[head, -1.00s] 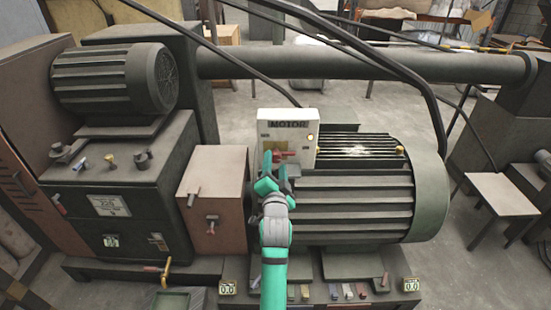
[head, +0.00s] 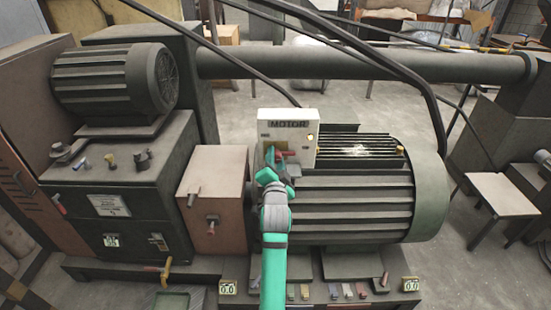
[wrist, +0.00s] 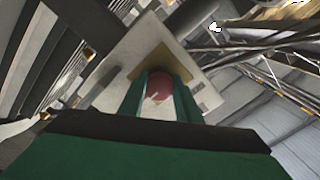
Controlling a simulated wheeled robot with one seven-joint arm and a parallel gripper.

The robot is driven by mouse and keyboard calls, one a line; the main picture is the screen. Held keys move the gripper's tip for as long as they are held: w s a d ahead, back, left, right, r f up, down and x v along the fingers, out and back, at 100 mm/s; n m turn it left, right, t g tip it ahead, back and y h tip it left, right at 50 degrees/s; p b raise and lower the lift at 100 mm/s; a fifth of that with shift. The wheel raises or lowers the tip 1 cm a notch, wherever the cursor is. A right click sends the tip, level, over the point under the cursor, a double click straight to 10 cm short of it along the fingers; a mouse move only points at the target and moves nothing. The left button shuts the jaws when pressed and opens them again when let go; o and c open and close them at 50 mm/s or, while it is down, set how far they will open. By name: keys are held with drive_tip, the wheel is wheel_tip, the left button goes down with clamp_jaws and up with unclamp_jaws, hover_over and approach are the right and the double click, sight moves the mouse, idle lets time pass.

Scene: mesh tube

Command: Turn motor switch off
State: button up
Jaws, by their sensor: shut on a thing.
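The motor switch is a white box (head: 268,131) labelled MOTOR, standing upright in front of the big finned motor (head: 350,200). A red switch handle (head: 287,153) sits on a yellowish plate at the middle of the box face. My gripper (head: 277,158), with teal fingers, reaches up to it from below and is shut on the red handle. In the wrist view the round red handle (wrist: 158,88) shows between the two fingers, with the pale box face (wrist: 135,50) behind. The fingers hide part of the handle in the head view, so its exact angle is hard to tell.
A smaller motor (head: 110,80) stands on a dark cabinet at left. A brown box (head: 215,205) is left of my arm. Black cables (head: 390,65) arch above the motor. Several small levers line the base below.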

drive_tip(key=shift+n, duration=0.3)
drive_tip(key=n, duration=0.3)
drive_tip(key=shift+n, duration=0.4)
drive_tip(key=n, duration=0.4)
drive_tip(key=shift+r, duration=0.1)
drive_tip(key=n, duration=0.5)
drive_tip(key=shift+d, duration=0.1)
drive_tip(key=shift+n, duration=2.2)
drive_tip(key=o, duration=1.1)
drive_tip(key=shift+c, duration=0.2)
